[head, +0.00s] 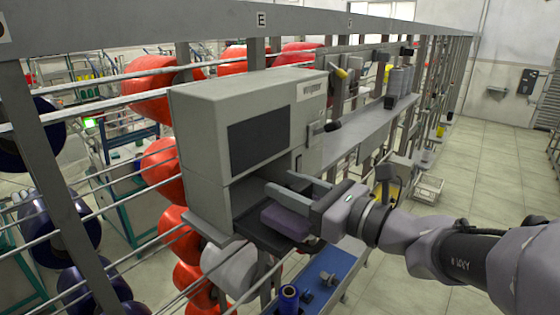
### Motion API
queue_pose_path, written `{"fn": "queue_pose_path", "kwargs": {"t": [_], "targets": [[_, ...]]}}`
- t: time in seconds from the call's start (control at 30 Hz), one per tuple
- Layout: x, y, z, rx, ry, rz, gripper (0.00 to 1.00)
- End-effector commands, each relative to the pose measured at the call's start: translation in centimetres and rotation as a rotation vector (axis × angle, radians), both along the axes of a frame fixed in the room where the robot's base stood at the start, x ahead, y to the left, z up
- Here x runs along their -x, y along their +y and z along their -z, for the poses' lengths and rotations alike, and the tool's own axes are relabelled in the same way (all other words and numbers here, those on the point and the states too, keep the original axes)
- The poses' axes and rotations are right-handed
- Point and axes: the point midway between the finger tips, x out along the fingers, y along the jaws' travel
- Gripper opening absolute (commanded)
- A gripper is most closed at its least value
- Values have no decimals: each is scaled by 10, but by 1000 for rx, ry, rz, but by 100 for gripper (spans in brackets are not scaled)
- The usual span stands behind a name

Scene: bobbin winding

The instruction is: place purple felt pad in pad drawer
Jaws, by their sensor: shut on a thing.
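The purple felt pad (286,220) is a dull purple block at the front of the grey machine cabinet (300,120). My gripper (280,188) reaches in from the right and is shut on the pad, with its grey fingers at the cabinet's lower opening. An open dark drawer or tray (232,248) juts out at the cabinet's base, below and left of the pad. The pad appears over or at this drawer; I cannot tell whether it touches it. The drawer's inside is partly hidden by the pad and my gripper.
A blue shelf (340,262) with a blue spool (288,298) and small parts lies below my gripper. A rack with red bobbins (163,168) and metal rails stands left. A grey ledge (350,135) extends right of the cabinet. The tiled floor (500,185) at right is open.

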Motion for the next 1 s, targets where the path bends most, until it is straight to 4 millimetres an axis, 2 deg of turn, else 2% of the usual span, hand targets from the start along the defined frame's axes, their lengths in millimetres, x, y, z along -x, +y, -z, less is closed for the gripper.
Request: {"fn": "queue_pose_path", "kwargs": {"t": [0.2, 0.97, 1.0], "targets": [[-25, 34, -1, 0, 2, -3, 0], [-24, 31, 20, 2, 2, 0, 0], [-24, 31, 20, 3, 3, 0, 45]]}}
